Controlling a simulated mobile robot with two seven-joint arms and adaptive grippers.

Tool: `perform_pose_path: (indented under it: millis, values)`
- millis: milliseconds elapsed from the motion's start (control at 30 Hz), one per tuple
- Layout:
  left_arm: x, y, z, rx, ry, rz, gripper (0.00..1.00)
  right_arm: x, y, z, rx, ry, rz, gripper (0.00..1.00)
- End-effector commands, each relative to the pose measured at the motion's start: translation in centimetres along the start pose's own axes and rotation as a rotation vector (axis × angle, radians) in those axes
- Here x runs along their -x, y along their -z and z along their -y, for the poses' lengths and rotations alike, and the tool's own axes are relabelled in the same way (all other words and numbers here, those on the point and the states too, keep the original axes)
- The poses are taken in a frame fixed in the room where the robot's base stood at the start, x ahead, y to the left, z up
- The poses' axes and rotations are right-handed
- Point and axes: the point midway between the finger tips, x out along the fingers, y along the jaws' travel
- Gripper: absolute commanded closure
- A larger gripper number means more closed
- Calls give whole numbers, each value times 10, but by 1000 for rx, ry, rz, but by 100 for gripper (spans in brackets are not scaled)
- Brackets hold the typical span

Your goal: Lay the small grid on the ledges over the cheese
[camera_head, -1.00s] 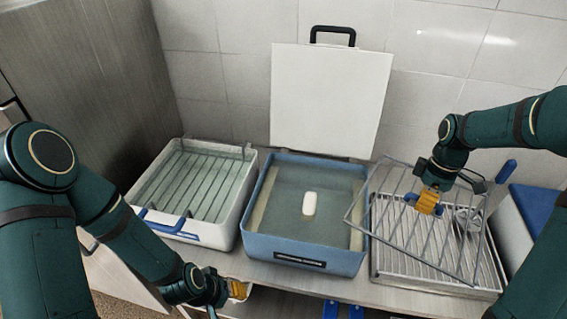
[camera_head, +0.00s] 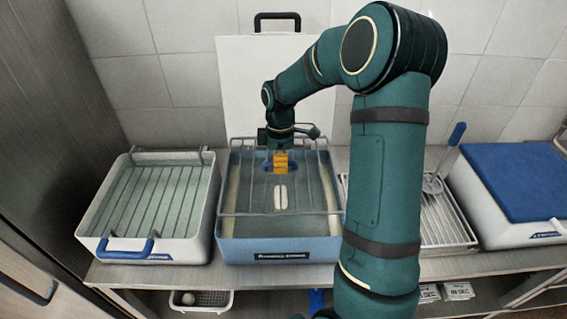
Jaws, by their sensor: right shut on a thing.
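The small wire grid (camera_head: 250,213) is over the blue basin (camera_head: 230,249) in the middle of the counter. My right gripper (camera_head: 281,172) is shut on the grid near its middle. The grid looks about level and spans most of the basin opening; I cannot tell whether it touches the basin. Pale ledges (camera_head: 232,195) run along the basin's inner sides. My left gripper is out of view.
A white basin (camera_head: 85,228) with a rack and blue handle stands on the left. A blue-lidded box (camera_head: 530,185) stands at the far right. A white lid (camera_head: 235,85) leans at the back.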

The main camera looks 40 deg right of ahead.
Motion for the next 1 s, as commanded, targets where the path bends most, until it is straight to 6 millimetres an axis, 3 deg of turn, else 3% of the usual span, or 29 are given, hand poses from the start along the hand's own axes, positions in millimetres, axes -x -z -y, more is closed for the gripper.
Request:
perform_pose_path:
  millis: [500,1000]
  values:
    - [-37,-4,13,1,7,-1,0,-46,0,-8,0,0,0,100]
    - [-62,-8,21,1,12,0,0,-84,0,-14,1,0,0,100]
